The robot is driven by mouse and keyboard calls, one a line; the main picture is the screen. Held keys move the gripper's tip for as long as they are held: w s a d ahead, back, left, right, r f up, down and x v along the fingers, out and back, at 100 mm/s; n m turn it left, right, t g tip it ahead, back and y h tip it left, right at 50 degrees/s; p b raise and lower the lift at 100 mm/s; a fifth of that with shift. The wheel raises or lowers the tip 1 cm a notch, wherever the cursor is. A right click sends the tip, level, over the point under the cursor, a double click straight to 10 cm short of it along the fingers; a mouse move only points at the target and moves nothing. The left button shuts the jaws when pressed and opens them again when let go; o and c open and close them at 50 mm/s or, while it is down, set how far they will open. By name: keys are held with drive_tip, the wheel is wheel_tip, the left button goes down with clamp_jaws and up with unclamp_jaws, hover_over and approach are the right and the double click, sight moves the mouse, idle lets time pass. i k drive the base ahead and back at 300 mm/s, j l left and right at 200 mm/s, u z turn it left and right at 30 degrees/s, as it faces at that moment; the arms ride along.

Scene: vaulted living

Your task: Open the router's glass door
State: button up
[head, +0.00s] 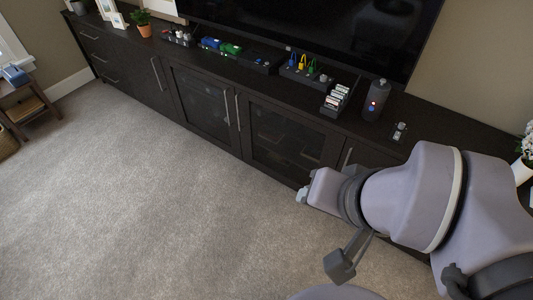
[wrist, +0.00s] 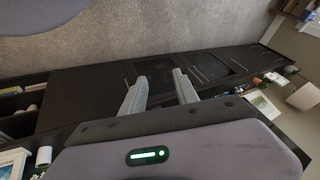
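The dark media cabinet has two glass-fronted doors side by side, a left one (head: 203,98) and a right one (head: 283,140). Both look shut, with upright bar handles, the left door's handle (head: 226,107) and the right door's handle (head: 238,112), near their meeting edges. Dim shapes show behind the glass; I cannot tell which is the router. My gripper (head: 304,192) is in front of the cabinet, near the right glass door's lower right, apart from both handles. In the wrist view my gripper (wrist: 160,80) has its fingers spread with nothing between them.
The carpet (head: 170,200) in front of the cabinet is clear. The cabinet top carries a dark speaker (head: 376,99), small trays, a potted plant (head: 143,24) and a television (head: 330,30). A side table (head: 25,105) stands at the far left.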

sight(335, 142)
drive_tip(key=i+j, duration=0.45)
drive_tip(key=i, duration=0.15)
drive_tip(key=i+j, duration=0.4)
drive_tip(key=i, duration=0.25)
drive_tip(key=i+j, duration=0.45)
drive_tip(key=i, duration=0.15)
